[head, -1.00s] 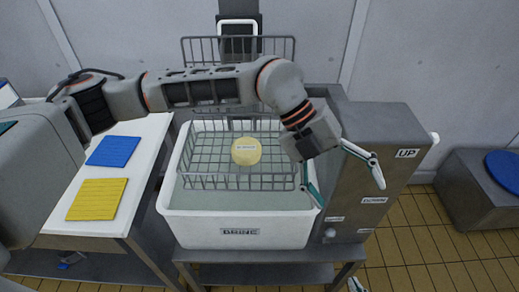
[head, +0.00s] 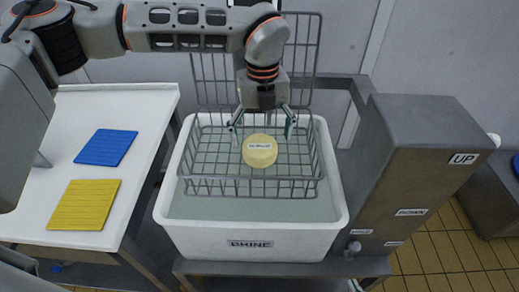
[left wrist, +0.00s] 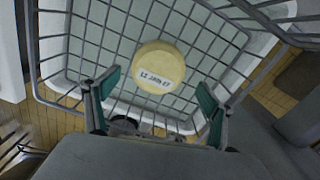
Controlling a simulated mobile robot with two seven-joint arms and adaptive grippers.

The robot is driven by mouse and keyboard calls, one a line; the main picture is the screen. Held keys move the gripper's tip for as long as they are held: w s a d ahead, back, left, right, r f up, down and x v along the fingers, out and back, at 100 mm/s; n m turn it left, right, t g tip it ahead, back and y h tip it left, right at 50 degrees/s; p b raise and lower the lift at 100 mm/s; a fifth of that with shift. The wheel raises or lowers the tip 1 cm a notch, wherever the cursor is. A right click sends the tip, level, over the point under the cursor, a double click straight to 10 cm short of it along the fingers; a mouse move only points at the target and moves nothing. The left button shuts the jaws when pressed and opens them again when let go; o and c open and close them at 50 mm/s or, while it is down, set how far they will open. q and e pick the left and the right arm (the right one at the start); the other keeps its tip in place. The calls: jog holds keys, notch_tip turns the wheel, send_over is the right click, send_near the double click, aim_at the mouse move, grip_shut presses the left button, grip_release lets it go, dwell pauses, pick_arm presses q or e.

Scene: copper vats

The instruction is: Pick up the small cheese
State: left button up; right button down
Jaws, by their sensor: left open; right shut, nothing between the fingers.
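The small cheese (head: 260,152) is a pale yellow round with a white label, lying in the wire basket (head: 203,188) in the white brine vat (head: 190,236). My left gripper (head: 262,129) is open, pointing down, just behind and above the cheese in the head view. In the left wrist view its teal-padded fingers (left wrist: 158,88) stand apart near either side of the cheese, with nothing held. Only a sliver of my right gripper (head: 355,286) shows at the bottom edge.
The basket's tall wire back (head: 305,60) rises behind my left gripper. A grey metal housing (head: 425,140) with an UP label stands right of the vat. A white table (head: 145,110) with a blue mat (head: 106,147) and a yellow mat (head: 84,205) is at left.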

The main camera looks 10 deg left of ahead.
aim_at(260, 142)
pick_arm(q)
jog(key=shift+a+f, duration=0.1)
jog(key=shift+f, duration=0.3)
jog(key=f, duration=0.3)
jog(key=shift+w+a+f, duration=0.2)
jog(key=shift+a+f, duration=0.05)
jog(key=shift+f, duration=0.4)
jog(key=c, duration=1.5)
jog(key=shift+c, duration=0.2)
jog(key=shift+r, duration=0.1)
